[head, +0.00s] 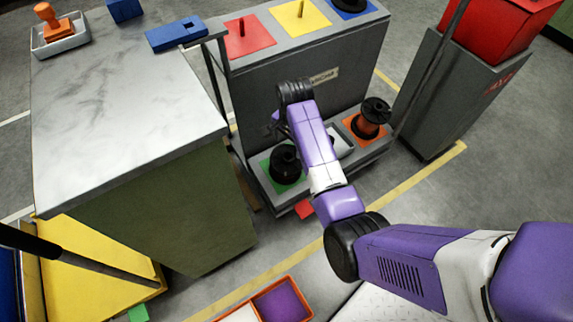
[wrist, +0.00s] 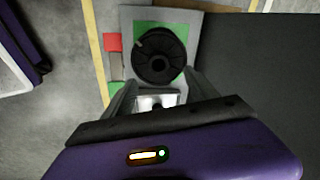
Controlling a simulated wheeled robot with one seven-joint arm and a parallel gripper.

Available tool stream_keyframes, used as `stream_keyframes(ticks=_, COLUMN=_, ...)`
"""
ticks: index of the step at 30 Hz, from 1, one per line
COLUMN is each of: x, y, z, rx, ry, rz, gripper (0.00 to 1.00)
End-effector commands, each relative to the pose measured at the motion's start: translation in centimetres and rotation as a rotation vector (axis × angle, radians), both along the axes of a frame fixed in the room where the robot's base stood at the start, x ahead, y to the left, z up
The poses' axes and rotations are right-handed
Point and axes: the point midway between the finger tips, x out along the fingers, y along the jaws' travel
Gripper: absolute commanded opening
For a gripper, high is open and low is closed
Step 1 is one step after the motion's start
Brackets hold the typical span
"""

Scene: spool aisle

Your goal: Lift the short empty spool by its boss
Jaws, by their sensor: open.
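A black spool with no visible winding (head: 285,163) stands on a green square (head: 268,170) on the left of the cart's low shelf. In the wrist view the spool (wrist: 158,45) shows from above, with its round flange and small central boss (wrist: 157,66). My gripper (wrist: 158,92) is open, its two fingers apart at the spool's near edge, with the boss ahead of them. I see no contact, and height above the spool is hard to judge. In the head view my wrist hides most of the gripper.
An orange-wound spool (head: 368,122) stands at the shelf's right on an orange square. The cart's grey upper panel (head: 300,60) rises behind the shelf. A marble-topped cabinet (head: 120,100) is at left, a grey bin (head: 440,95) at right.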

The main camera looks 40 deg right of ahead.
Motion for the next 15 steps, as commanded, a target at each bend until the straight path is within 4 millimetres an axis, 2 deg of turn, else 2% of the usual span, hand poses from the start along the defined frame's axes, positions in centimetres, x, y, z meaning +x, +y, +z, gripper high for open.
stream_keyframes(ticks=15, x=0.4, y=-0.4, z=-4.5, rx=0.007, ry=0.004, rz=-0.025, gripper=0.67)
